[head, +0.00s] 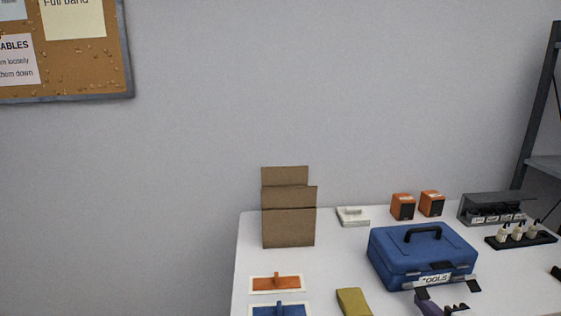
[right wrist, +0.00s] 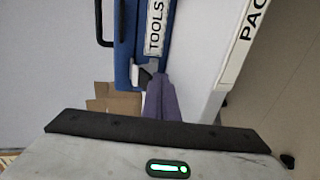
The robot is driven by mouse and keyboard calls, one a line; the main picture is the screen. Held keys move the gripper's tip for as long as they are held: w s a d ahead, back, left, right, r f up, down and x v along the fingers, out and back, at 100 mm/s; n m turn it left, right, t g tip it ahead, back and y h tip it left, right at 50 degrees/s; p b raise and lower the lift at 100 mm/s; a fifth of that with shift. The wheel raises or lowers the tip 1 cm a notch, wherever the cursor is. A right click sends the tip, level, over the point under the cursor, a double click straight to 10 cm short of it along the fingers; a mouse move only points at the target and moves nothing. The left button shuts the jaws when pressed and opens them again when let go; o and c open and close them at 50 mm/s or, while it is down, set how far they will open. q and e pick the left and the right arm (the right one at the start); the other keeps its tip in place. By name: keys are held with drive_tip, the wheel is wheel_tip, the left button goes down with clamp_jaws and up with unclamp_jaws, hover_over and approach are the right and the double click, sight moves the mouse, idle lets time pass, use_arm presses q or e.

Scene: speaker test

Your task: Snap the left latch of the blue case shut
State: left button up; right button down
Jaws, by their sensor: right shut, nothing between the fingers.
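The blue case (head: 410,262) stands on the white table with its lid down, handle on top and a TOOLS label on its front. It also shows turned on its side in the right wrist view (right wrist: 126,45). Its left latch (right wrist: 141,74) shows in the right wrist view, below the label; whether it is fastened is too small to tell. My right gripper (head: 421,298) is shut and empty, its purple fingers at the case's front left. In the right wrist view the fingertips (right wrist: 158,77) are close beside the left latch; contact is unclear. My left gripper is not in view.
Cardboard (head: 288,225) stands behind. Orange speakers (head: 403,206) and a dark tray of small bottles (head: 522,241) are behind and right.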

drive_tip(key=shift+f+p+v, duration=0.15)
drive_tip(key=shift+p+v, duration=0.55)
drive_tip(key=shift+v, duration=0.35)
drive_tip(key=shift+f+p+v, duration=0.15)
drive_tip(key=shift+p+v, duration=0.55)
drive_tip(key=shift+v, duration=0.4)
drive_tip(key=shift+s+d+f+p, duration=0.15)
drive_tip(key=shift+s+p, duration=0.3)
drive_tip(key=shift+s, duration=0.5)
